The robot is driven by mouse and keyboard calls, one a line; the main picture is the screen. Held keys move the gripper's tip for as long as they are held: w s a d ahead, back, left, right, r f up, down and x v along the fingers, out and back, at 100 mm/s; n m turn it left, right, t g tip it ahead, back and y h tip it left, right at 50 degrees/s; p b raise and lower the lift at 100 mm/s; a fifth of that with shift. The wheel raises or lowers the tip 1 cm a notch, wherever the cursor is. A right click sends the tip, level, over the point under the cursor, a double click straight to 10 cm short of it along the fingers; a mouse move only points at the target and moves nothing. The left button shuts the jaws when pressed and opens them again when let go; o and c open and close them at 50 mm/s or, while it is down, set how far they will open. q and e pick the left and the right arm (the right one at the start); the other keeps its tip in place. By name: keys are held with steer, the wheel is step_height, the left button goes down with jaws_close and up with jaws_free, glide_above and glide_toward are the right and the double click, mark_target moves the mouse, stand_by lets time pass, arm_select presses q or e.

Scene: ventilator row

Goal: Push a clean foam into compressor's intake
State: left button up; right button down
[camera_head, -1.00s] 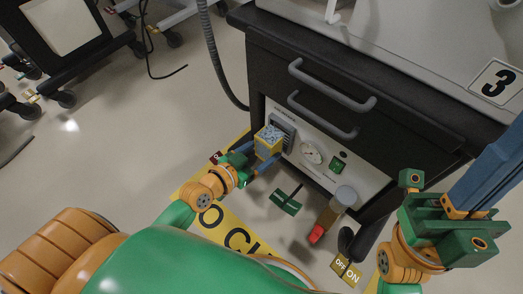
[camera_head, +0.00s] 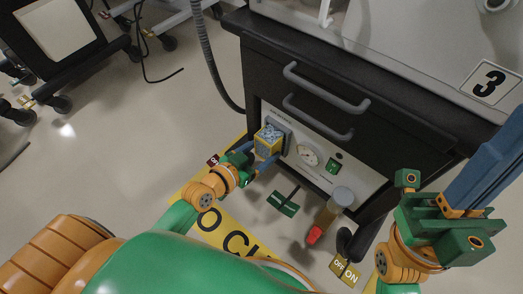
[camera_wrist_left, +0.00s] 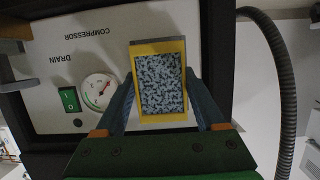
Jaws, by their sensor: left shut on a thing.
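The foam (camera_head: 269,136) is a block with a yellow frame and a speckled grey-blue face. My left gripper (camera_head: 262,152) is shut on its sides. In the left wrist view the foam (camera_wrist_left: 161,84) stands between my two blue fingers, in front of the white compressor panel (camera_wrist_left: 60,60). The intake (camera_head: 284,130) is a grey housing at the left end of the panel. The foam is right at it and hides most of its opening; I cannot tell how far in it sits. My right gripper (camera_head: 470,195) is at the right, its fingertips cut off or unclear.
The panel carries a gauge (camera_head: 307,154) and a green switch (camera_head: 333,166). Below hang a bowl with a red end (camera_head: 314,235) and a green-handled lever (camera_head: 283,203). Black drawers (camera_head: 325,90) rise above. A grey hose (camera_head: 205,50) hangs left.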

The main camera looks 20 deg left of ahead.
arm_select(q)
steer(key=shift+w+d, duration=0.25)
steer(key=shift+w, duration=0.3)
stand_by(0.7)
steer(key=o, duration=1.5)
